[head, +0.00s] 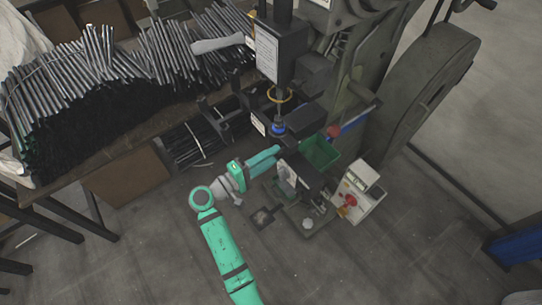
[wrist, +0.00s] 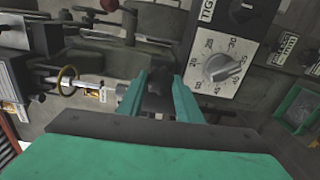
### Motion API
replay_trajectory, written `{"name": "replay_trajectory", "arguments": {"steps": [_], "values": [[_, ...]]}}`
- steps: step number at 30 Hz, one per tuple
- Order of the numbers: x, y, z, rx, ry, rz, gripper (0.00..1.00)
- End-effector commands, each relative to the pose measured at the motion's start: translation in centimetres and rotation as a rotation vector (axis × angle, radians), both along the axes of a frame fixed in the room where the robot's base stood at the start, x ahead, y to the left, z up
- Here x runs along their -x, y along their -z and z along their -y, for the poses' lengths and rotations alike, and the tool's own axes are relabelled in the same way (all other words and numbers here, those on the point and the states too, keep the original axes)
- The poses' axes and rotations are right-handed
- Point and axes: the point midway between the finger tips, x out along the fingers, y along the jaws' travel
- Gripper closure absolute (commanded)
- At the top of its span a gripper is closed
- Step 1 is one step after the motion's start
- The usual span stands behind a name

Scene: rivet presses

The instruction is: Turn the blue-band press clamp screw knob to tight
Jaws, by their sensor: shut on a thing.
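The press with the blue band (head: 278,128) stands right of centre in the head view. My gripper (head: 276,150) reaches in from the left, just below that band, and its fingertips are partly lost against the dark press parts. In the wrist view my gripper (wrist: 159,95) has its two green fingers on either side of a dark knob (wrist: 157,82), and it is shut on it. The knob's turn position cannot be read. A panel beside the fingers carries a partly cut-off "TIG" label (wrist: 207,10).
A grey dial (wrist: 222,68) with a number scale sits close right of the fingers. A green bin (head: 320,153) and a white box with a red button (head: 352,200) stand to the right. A yellow ring (head: 279,94) hangs above the band. Metal rods (head: 130,75) cover the table at left.

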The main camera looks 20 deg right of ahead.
Motion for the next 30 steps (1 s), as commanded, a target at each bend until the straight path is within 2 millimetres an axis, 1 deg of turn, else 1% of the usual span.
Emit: {"name": "replay_trajectory", "arguments": {"steps": [30], "values": [[0.05, 0.17, -0.03, -0.329, 0.001, 0.902, 0.91]]}}
